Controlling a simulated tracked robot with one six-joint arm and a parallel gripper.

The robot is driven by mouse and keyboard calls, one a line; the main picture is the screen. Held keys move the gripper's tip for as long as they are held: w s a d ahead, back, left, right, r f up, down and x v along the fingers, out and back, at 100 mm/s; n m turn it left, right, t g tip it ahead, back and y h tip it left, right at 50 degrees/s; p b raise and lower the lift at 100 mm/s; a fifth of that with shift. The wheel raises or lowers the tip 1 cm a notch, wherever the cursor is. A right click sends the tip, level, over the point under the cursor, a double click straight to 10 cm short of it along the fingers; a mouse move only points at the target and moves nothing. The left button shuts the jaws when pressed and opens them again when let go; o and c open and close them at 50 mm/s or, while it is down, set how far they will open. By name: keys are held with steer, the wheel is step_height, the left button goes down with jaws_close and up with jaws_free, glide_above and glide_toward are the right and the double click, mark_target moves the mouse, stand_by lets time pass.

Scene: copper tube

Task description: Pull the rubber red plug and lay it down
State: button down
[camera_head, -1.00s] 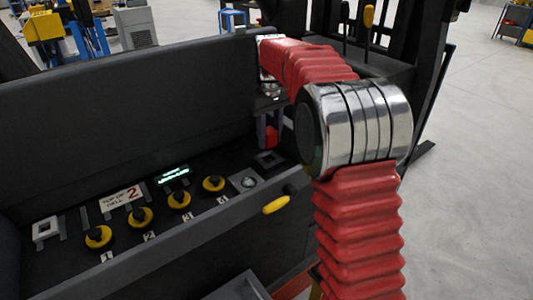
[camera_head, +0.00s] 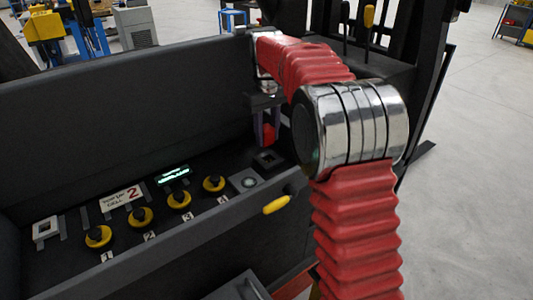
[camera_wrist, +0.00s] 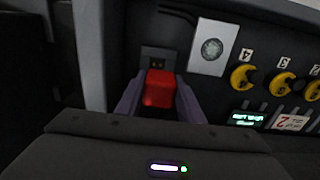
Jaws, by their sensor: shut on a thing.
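The red rubber plug (camera_head: 269,133) is between the fingers of my gripper (camera_head: 267,125) in the head view. In the wrist view the red plug (camera_wrist: 159,89) shows as a red block with the two purple-grey fingers of my gripper (camera_wrist: 159,98) shut on its sides. In the wrist view the socket (camera_wrist: 157,58) shows just beyond the plug, with small contacts visible. The plug appears held above the socket, clear of it.
Several yellow-and-black knobs (camera_head: 140,217) stand in a row left of the socket. A grey plate with a round gauge (camera_head: 248,182) lies beside it. A second square frame (camera_head: 46,229) is at the far left. A yellow handle (camera_head: 275,205) sits on the front wall. A tall dark wall stands behind.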

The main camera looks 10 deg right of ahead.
steer(key=shift+w+a, duration=0.1)
steer(key=shift+a, duration=0.15)
steer(key=shift+w+a, duration=0.25)
steer(key=shift+a, duration=0.4)
steer(key=shift+w+a, duration=0.15)
steer(key=shift+a, duration=0.15)
steer(key=shift+w+a, duration=0.25)
steer(key=shift+a, duration=0.45)
steer(key=shift+w+a, duration=0.1)
steer(key=shift+a, duration=0.2)
steer(key=shift+w+a, duration=0.25)
steer(key=shift+a, duration=0.45)
steer(key=shift+w+a, duration=0.15)
steer(key=shift+a, duration=0.15)
steer(key=shift+w+a, duration=0.25)
steer(key=shift+a, duration=0.4)
